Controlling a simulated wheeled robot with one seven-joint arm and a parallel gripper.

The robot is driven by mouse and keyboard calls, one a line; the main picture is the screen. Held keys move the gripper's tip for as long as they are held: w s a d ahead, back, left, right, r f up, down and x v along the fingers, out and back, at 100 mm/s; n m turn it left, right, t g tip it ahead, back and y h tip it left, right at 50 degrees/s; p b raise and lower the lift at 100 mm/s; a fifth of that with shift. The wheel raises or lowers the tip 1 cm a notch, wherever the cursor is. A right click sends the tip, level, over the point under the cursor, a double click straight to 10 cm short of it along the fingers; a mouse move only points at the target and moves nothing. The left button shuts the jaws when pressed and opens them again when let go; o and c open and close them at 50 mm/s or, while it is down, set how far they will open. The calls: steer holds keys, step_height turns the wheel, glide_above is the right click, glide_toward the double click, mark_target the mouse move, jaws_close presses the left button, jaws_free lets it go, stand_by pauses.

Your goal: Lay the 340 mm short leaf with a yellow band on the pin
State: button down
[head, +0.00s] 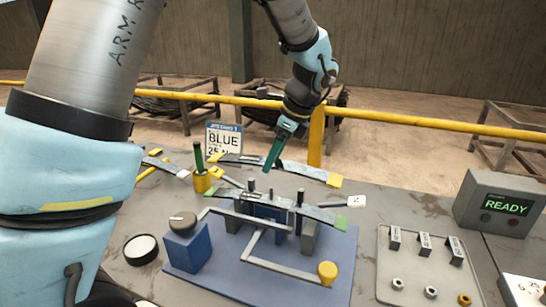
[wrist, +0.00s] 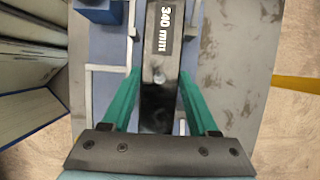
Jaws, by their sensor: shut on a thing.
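My gripper (head: 269,166), with green fingers, is shut on a dark leaf (head: 300,170) that has a yellow band at its right end. In the wrist view the leaf (wrist: 160,105) runs lengthwise between the two fingers (wrist: 158,85) and bears a "340 mm" label; a small round bright spot shows on its middle. In the head view the leaf lies behind the upright pins of the fixture (head: 299,197). A second leaf with a green end (head: 325,215) rests across the fixture. I cannot tell the held leaf's height or whether it touches a pin.
The blue fixture base (head: 340,262) carries a yellow-knobbed lever (head: 327,272) and a blue box with a dial (head: 185,245). A grey tray (head: 400,270) of small parts and a READY display (head: 504,205) stand right.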

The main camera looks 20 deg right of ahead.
steer(key=shift+r, duration=0.15)
steer(key=shift+f+b, duration=1.1)
steer(key=shift+f, duration=1.6)
steer(key=shift+a+p, duration=0.1)
steer(key=shift+p, duration=0.6)
steer(key=shift+f+b, duration=1.1)
steer(key=shift+f, duration=1.05)
stand_by(0.7)
steer(key=shift+c, duration=0.3)
jaws_free()
steer(key=shift+s+f, duration=0.1)
steer(key=shift+o, duration=0.3)
